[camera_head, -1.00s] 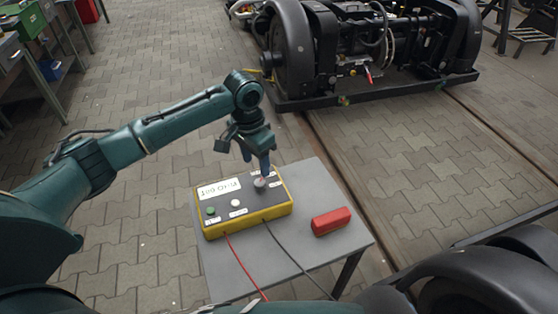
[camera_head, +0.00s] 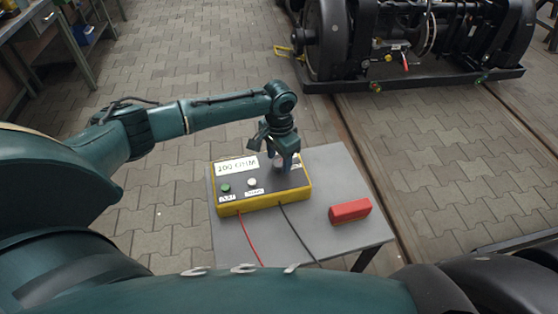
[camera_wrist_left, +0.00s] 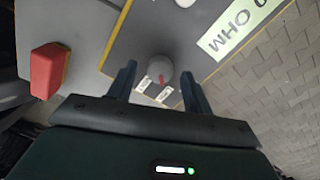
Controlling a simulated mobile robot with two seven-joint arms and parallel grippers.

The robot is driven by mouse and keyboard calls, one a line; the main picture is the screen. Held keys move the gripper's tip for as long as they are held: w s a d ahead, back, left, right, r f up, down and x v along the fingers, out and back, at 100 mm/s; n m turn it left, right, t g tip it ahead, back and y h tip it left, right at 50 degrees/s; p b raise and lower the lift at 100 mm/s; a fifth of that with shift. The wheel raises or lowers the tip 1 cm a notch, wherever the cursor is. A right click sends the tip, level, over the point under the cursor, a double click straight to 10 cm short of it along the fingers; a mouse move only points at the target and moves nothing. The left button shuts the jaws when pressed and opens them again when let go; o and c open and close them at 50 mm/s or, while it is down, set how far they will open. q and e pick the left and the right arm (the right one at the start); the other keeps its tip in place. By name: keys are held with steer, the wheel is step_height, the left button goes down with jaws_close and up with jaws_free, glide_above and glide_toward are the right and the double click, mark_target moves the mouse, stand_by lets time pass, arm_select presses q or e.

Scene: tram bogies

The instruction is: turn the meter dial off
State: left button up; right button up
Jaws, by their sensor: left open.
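The meter is a yellow-edged box (camera_head: 235,202) with a dark top and a "100 OHM" label, standing on a small grey table. Its round grey dial (camera_wrist_left: 160,66) has a red pointer mark that faces two small white labels in the left wrist view. In the head view the dial (camera_head: 279,163) is partly hidden by my left gripper (camera_head: 282,164). That gripper is open, pointing down, with one finger on each side of the dial. In the left wrist view a gap shows between the fingers (camera_wrist_left: 158,72) and the dial. My right gripper is not in view.
A green button (camera_head: 226,188) and a white button (camera_head: 252,182) sit on the box's left part. A red block (camera_head: 350,211) lies on the grey table (camera_head: 335,165) at right. Red and black cables run off the front. A bogie (camera_head: 420,45) stands behind.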

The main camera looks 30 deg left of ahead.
arm_select(q)
steer(key=shift+f, duration=0.55)
steer(key=c, duration=1)
steer(key=shift+o, duration=0.2)
steer(key=shift+r, duration=0.1)
